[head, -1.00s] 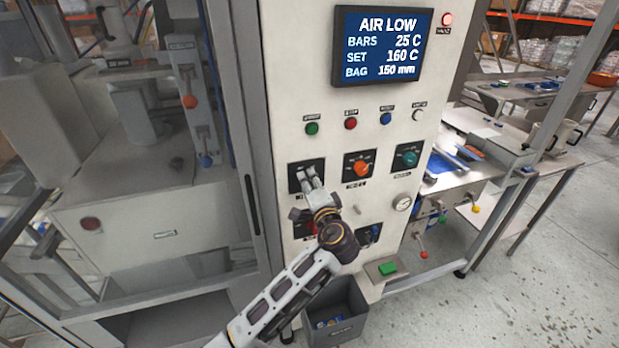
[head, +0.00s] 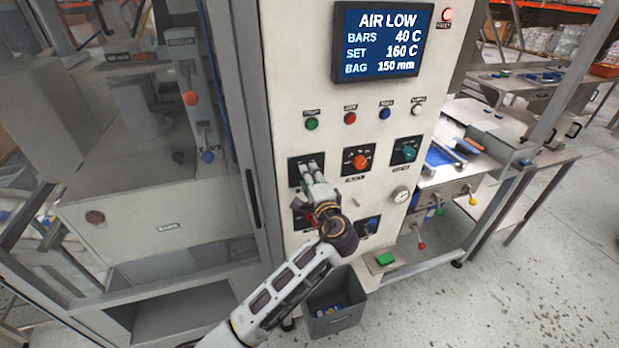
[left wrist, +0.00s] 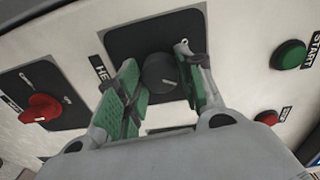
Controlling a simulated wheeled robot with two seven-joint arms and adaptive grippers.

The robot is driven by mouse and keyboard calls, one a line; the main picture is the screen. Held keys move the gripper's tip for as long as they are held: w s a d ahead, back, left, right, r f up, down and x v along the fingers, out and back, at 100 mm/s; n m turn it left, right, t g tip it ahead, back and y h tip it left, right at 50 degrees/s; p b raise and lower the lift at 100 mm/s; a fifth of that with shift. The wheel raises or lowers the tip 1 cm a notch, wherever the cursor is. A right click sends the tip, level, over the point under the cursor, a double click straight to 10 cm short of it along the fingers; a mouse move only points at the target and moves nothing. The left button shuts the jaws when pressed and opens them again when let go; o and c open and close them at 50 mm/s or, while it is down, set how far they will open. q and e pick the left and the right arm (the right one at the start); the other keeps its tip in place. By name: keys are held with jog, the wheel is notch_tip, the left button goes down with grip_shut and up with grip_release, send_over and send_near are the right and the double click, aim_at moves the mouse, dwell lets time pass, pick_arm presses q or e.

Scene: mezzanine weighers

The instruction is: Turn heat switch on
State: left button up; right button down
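The heat switch is a dark round knob (left wrist: 160,73) with a short pale pointer mark, on a black square plate (left wrist: 124,42) with a partly hidden label beginning "HE" in the left wrist view. My left gripper (left wrist: 158,75) has a green-padded finger on each side of the knob, close against it. In the head view my left gripper (head: 313,172) reaches the upper left black plate (head: 293,178) of the cabinet front and hides the knob. The display (head: 381,42) reads AIR LOW, BARS 40 C, SET 160 C, BAG 150 mm. My right gripper is out of view.
An orange knob (head: 360,160) and a teal knob (head: 409,152) are to the right. A red knob (left wrist: 42,108) is below the heat switch, with a blue one (head: 373,224) lower right. Coloured buttons, including green (head: 312,124), line the panel above. A grey bin (head: 336,322) stands below.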

pick_arm(q)
jog(key=o, duration=0.3)
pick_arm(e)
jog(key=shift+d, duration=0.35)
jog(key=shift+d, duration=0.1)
pick_arm(q)
jog(key=v, duration=1.2)
jog(key=shift+d, duration=0.1)
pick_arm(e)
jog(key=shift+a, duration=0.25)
